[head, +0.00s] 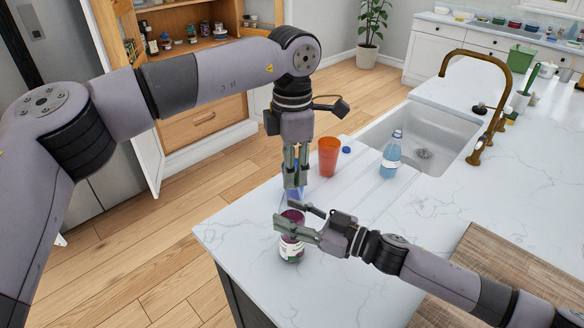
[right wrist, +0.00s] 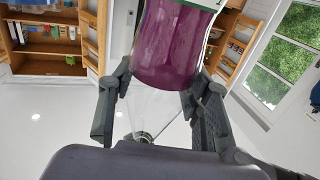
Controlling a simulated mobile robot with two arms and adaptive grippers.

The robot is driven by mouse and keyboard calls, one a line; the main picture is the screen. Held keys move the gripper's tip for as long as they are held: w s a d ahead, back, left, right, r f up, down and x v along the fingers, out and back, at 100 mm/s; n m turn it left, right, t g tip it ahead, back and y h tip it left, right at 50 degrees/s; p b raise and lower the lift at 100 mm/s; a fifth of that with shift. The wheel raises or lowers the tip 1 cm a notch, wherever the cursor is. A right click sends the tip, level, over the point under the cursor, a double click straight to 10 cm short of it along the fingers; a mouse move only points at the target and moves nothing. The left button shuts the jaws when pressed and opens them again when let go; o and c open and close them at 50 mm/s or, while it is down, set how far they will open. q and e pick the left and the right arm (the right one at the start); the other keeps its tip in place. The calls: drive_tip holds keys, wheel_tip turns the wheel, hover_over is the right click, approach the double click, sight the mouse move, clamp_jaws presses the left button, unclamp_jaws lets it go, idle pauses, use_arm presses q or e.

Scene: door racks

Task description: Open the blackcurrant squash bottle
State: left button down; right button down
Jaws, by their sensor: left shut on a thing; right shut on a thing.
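The blackcurrant squash bottle (head: 291,250) stands near the counter's front left edge, with dark purple contents and a pale and green label. My right gripper (head: 283,228) is shut around its upper body. In the right wrist view the purple bottle (right wrist: 175,45) fills the space between the two fingers. My left gripper (head: 293,186) points straight down above the bottle, its fingers shut on a small blue cap (head: 293,195).
An orange cup (head: 328,156), a loose blue cap (head: 346,150) and a blue bottle (head: 392,155) stand behind, beside the sink (head: 420,135). A brass tap (head: 482,100) rises at the right. A wooden board (head: 500,262) lies under my right arm. The counter's middle is clear.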

use_arm(q)
drive_tip(key=n, duration=0.6)
drive_tip(key=shift+n, duration=0.4)
drive_tip(key=n, duration=0.8)
drive_tip(key=shift+r, duration=0.1)
drive_tip(key=n, duration=0.6)
drive_tip(key=shift+n, duration=0.3)
drive_tip(key=n, duration=0.7)
drive_tip(key=shift+w, duration=0.1)
drive_tip(key=shift+r, duration=0.25)
drive_tip(key=shift+r, duration=0.85)
